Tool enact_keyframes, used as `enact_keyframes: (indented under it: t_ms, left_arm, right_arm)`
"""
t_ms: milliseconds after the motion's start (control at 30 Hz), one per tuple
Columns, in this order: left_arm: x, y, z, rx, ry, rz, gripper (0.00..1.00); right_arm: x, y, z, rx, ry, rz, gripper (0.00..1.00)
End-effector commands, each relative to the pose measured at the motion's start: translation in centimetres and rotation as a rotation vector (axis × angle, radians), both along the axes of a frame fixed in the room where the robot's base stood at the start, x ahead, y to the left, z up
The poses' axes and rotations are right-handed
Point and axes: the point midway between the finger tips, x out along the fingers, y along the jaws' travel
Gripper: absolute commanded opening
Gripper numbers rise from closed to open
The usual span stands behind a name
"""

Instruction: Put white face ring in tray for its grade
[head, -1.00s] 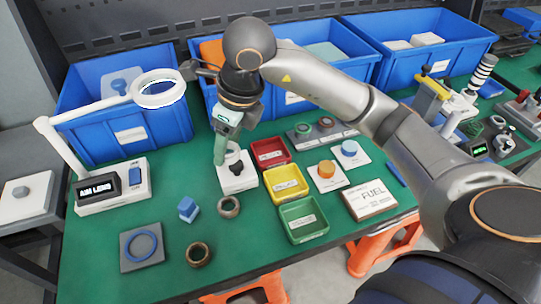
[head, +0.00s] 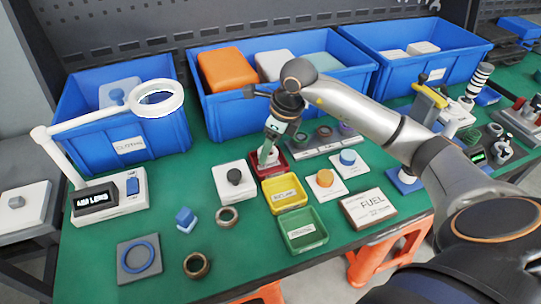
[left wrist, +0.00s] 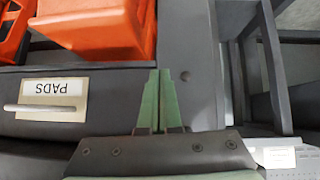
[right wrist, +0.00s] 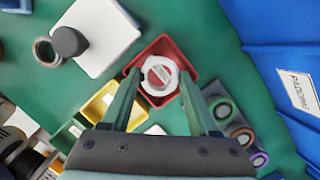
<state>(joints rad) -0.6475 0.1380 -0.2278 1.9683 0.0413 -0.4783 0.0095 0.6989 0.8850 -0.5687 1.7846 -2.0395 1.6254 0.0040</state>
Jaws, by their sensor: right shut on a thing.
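The white face ring (right wrist: 147,76) shows in the right wrist view between the fingertips of my right gripper (right wrist: 160,77), which is shut on it. It is over the red tray (right wrist: 136,64), and a label on the tray floor shows through its hole. I cannot tell if the ring touches the tray. In the head view my right gripper (head: 267,160) points down at the red tray (head: 283,167). The yellow tray (head: 284,191) and green tray (head: 303,229) stand in front of it, both empty apart from labels. My left gripper (left wrist: 152,100) is shut and empty, facing a drawer marked PADS.
A white block with a black knob (head: 234,181) stands left of the trays. Brown rings (head: 227,217), a blue block (head: 185,218) and a magnifier lamp (head: 108,194) are further left. Behind the red tray is a grey ring holder (head: 323,140), then blue bins (head: 290,100).

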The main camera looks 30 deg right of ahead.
Motion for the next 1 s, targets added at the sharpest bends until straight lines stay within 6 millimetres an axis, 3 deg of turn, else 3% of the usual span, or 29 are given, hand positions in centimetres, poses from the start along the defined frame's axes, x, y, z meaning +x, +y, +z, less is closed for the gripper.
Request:
enact_keyframes:
  t_ms: [200, 567, 600, 700, 1000]
  left_arm:
    - [0.1, -0.1, 0.2, -0.001, -0.002, -0.001, 0.00]
    - [0.1, -0.1, -0.1, -0.002, -0.004, -0.002, 0.00]
    - [0.1, -0.1, 0.0, -0.002, -0.004, -0.002, 0.00]
    - [0.2, -0.1, 0.1, -0.002, -0.004, -0.003, 0.00]
    - [0.2, -0.2, 0.4, -0.003, -0.006, -0.002, 0.00]
  right_arm:
    - [0.0, -0.2, -3.2, 0.001, 0.004, 0.001, 0.00]
    - [0.1, -0.3, -3.7, -0.001, 0.001, 0.000, 0.00]
    - [0.0, -0.3, -3.7, -0.001, 0.002, 0.000, 0.63]
    - [0.0, -0.3, -3.6, -0.001, 0.002, 0.000, 0.73]
    - [0.0, -0.3, -3.3, 0.000, 0.001, 0.000, 0.73]
